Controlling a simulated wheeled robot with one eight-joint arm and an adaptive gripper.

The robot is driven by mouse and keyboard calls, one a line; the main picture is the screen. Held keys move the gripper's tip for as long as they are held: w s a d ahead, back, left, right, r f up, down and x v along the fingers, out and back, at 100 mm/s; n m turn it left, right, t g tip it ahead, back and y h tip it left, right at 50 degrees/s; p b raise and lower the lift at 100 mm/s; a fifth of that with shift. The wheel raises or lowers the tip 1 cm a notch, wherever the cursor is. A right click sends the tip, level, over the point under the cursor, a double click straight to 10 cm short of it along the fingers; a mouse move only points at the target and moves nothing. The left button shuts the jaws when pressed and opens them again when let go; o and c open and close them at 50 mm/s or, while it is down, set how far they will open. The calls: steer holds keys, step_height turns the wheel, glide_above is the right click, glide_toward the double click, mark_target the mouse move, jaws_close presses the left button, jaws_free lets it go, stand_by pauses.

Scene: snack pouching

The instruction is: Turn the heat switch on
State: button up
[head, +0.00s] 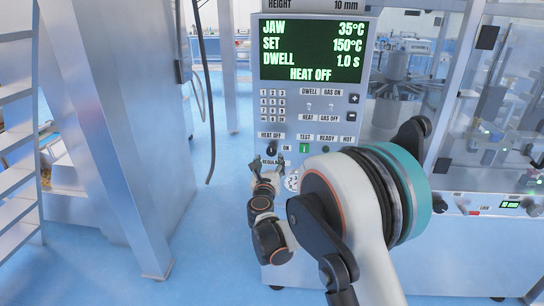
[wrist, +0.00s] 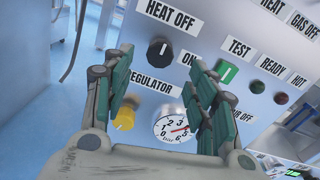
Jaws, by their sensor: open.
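The heat switch (wrist: 159,50) is a black rotary knob with a light mark, under the "HEAT OFF" label in the wrist view. It also shows low on the control panel in the head view (head: 271,149). The "ON" label is to the knob's lower right. The display (head: 311,50) reads "HEAT OFF", jaw 35°C and set 150°C. My gripper (wrist: 168,80) is open and empty, its two green-padded fingers spread in front of the panel. The knob appears between and beyond the fingertips. In the head view my gripper (head: 268,165) is just below the knob, apparently not touching it.
A green test button (wrist: 228,73), a yellow regulator knob (wrist: 125,117) and a gauge (wrist: 172,128) lie close around the fingers. A dark cable (head: 206,110) hangs left of the panel. Glass-walled machinery (head: 490,100) stands at right.

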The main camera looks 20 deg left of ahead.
mark_target(271, 153)
steer(key=b+x, duration=0.1)
steer(key=x, duration=0.6)
steer(key=c, duration=1.1)
